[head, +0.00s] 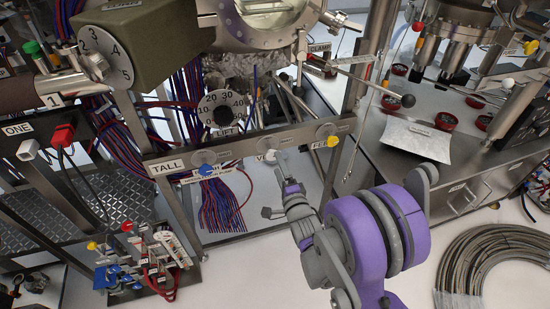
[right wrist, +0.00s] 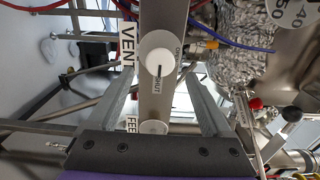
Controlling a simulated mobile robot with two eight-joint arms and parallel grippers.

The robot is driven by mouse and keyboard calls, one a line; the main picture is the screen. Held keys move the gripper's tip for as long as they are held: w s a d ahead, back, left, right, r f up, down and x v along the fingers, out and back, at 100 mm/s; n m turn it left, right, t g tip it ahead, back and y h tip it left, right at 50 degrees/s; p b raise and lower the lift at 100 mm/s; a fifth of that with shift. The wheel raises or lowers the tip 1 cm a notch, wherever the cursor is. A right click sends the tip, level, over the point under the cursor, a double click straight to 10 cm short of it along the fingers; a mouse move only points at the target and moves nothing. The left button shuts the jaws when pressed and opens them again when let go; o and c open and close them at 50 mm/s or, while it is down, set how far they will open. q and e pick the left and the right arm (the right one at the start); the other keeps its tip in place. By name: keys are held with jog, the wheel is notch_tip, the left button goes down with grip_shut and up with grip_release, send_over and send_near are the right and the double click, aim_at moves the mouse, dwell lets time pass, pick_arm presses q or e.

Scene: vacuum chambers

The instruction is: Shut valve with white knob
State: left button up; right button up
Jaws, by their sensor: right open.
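The white knob (head: 270,156) is on the metal bar beside the partly hidden "VENT" label, in the middle of the head view. In the right wrist view the white knob (right wrist: 160,62) has a dark mark on its face and a "SHUT" label below it. My right gripper (head: 281,165) is at the bar, close to the knob. In the right wrist view my right gripper (right wrist: 163,84) is open, its fingers on either side of the bar with the knob just beyond their tips. I cannot tell whether they touch anything. My left gripper is not in view.
On the same bar are a blue knob (head: 206,169) near the "TALL" label and a yellow knob (head: 333,141) near "FEED". A numbered dial (head: 222,110) sits above the bar. Red and blue wires (head: 222,205) hang behind it.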

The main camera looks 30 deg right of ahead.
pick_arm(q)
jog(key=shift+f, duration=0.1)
pick_arm(e)
jog(key=v, duration=0.5)
jog(key=shift+s, duration=0.1)
jog(key=s+a+f+n+g+y, duration=0.2)
jog(key=s+a+n+g, duration=0.4)
jog(key=s+n, duration=0.4)
jog(key=s+a+f+n+g+y, duration=0.2)
jog(key=s+a+n+g, duration=0.45)
jog(key=s+n, duration=0.3)
pick_arm(q)
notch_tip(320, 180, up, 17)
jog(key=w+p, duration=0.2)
jog(key=p, duration=1.3)
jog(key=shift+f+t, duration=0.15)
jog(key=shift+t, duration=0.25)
pick_arm(e)
notch_tip(320, 180, up, 17)
jog(key=w+n, duration=0.1)
jog(key=shift+a, duration=0.25)
